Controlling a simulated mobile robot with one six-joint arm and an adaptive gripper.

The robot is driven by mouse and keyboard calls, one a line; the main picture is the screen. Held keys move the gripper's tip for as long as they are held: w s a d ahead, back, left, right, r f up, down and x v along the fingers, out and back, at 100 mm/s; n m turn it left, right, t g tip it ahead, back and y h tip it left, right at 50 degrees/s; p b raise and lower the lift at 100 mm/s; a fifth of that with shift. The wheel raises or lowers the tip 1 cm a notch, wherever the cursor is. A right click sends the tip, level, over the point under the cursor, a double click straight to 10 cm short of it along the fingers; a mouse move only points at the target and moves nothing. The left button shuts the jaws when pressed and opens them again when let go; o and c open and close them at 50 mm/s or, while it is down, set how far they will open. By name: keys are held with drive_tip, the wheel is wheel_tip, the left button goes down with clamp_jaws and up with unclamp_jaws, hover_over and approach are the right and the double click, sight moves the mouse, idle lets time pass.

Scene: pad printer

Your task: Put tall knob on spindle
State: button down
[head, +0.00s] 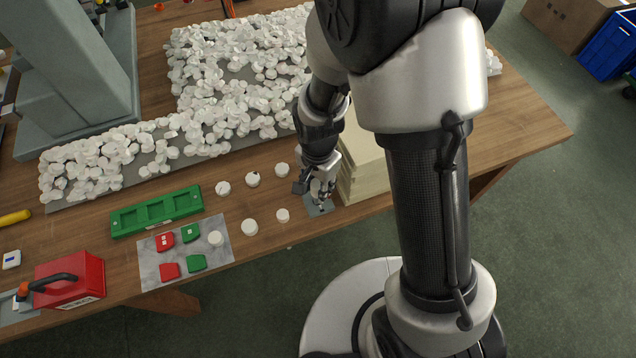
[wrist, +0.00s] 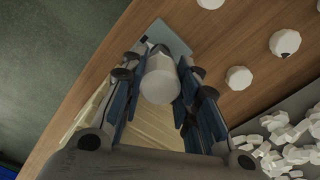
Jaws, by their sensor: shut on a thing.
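My gripper (head: 322,198) is low over the front of the table, beside the cream stack. In the wrist view its two fingers are closed on the sides of a tall white knob (wrist: 160,82), a plain cylinder. A small grey-blue plate (wrist: 168,36) lies on the table beyond the knob, and its edge also shows under the gripper in the head view (head: 314,210). I cannot see a spindle; the knob and fingers cover part of the plate. Whether the knob touches anything below is not clear.
Several short white knobs (head: 252,179) stand on the table left of the gripper. The cream stack (head: 362,170) is close on its right. A green tray (head: 156,212), a grey sheet with red and green pieces (head: 187,250) and heaps of white parts (head: 240,70) lie further left and behind.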

drive_tip(key=shift+f, duration=0.3)
drive_tip(key=c, duration=1.2)
unclamp_jaws()
drive_tip(key=shift+o, duration=0.2)
wheel_tip(320, 180, up, 12)
drive_tip(key=shift+f, duration=0.25)
drive_tip(key=shift+r, duration=0.3)
drive_tip(key=s+d+r+n+t, duration=0.4)
drive_tip(key=s+d+r+n, duration=0.4)
drive_tip(key=r, duration=0.8)
drive_tip(key=s+d, duration=0.3)
drive_tip(key=s, duration=0.2)
drive_tip(key=shift+s+r+n+t, duration=0.15)
drive_tip(key=shift+s+n+t, duration=0.15)
drive_tip(key=shift+n, duration=0.1)
